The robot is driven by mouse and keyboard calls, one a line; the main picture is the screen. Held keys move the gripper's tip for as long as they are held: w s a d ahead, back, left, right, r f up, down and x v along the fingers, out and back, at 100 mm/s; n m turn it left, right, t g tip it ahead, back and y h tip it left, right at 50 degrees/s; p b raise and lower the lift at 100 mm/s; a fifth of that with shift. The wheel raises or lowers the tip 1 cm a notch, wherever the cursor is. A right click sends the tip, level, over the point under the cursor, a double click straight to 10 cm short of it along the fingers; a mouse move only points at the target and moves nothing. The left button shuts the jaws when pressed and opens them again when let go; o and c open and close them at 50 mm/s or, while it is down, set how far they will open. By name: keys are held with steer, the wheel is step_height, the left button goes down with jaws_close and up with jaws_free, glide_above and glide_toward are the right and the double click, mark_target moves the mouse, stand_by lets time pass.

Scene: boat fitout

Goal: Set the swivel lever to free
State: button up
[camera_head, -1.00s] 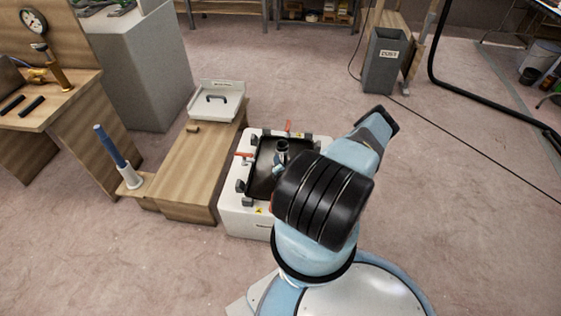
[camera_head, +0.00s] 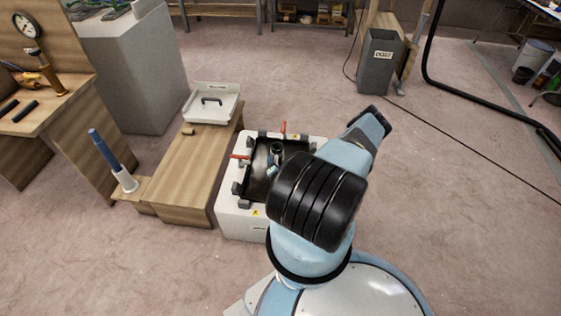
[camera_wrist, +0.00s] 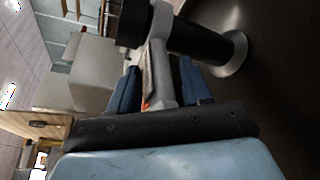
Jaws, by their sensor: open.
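A white box (camera_head: 229,220) with a dark recessed top stands on the floor, left of my arm in the head view. A short dark post (camera_head: 276,150) rises from the recess. In the wrist view the black post (camera_wrist: 200,42) has a grey round foot, and a grey lever-like bar (camera_wrist: 160,72) joins it. I cannot read the lever's setting. My gripper (camera_wrist: 157,88) is open, with its dark blue fingers on either side of the grey bar. I cannot tell whether they touch it. In the head view my arm hides most of the gripper.
Red-handled clamps (camera_head: 240,156) and dark blocks line the box's rim. A low wooden bench (camera_head: 190,165) with a white tray (camera_head: 212,103) stands close on the left. A grey bin (camera_head: 376,65) stands at the back. The floor to the right is mostly clear.

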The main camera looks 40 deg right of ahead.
steer(key=v, duration=1.3)
steer(key=shift+s+a, duration=0.25)
steer(key=shift+s, duration=0.05)
steer(key=shift+r, duration=0.15)
steer(key=shift+c, duration=0.3)
